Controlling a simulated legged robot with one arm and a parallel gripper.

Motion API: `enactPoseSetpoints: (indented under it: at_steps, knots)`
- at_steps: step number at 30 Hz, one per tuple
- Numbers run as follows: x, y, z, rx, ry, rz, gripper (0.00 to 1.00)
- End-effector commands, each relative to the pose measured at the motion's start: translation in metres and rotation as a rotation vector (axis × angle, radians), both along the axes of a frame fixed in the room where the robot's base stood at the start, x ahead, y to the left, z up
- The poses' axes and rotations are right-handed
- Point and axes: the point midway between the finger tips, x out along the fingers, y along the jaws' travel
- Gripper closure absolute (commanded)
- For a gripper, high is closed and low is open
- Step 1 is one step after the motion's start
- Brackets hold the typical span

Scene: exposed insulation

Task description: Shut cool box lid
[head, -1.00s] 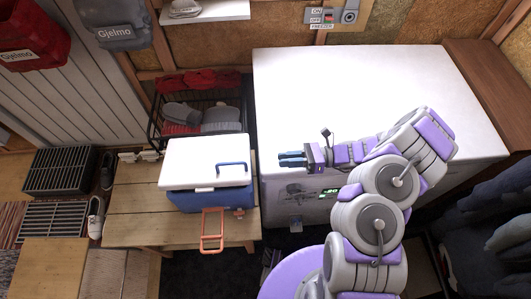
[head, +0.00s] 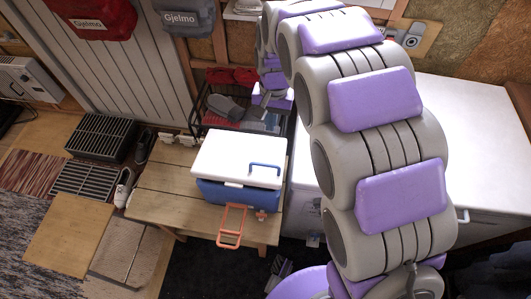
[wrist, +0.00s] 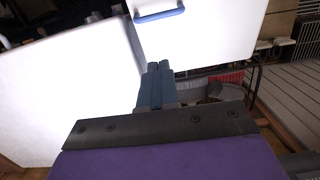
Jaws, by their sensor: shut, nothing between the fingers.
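The cool box (head: 225,193) stands on a wooden bench in the head view, with a blue body and a white lid (head: 228,152). The lid lies over the top; I cannot tell whether it is fully seated. A blue handle (head: 265,167) is on the lid's right side. In the wrist view, the white lid (wrist: 215,35) and its blue handle (wrist: 160,14) fill the top, beyond the fingertips. My gripper (wrist: 158,68) is shut and empty. In the head view it is small and partly hidden by my arm, behind the box near the rack.
The white chest freezer (head: 480,150) stands right of the bench (head: 160,190). A rack (head: 215,122) with gloves and red cloth is behind the box. An orange loop (head: 231,226) sticks out over the bench front. Shoes and dark crates (head: 100,138) lie left.

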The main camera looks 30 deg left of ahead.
Motion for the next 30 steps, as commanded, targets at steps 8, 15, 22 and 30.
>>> enactPoseSetpoints:
  at_steps: [8, 15, 22, 30]
  knots:
    - [-0.001, 0.008, -0.013, -0.008, -0.037, 0.034, 1.00]
    - [-0.005, 0.007, -0.060, -0.008, -0.034, 0.032, 1.00]
    - [-0.012, 0.004, -0.100, -0.005, -0.035, 0.031, 1.00]
    - [-0.032, -0.003, -0.118, -0.005, -0.036, 0.031, 1.00]
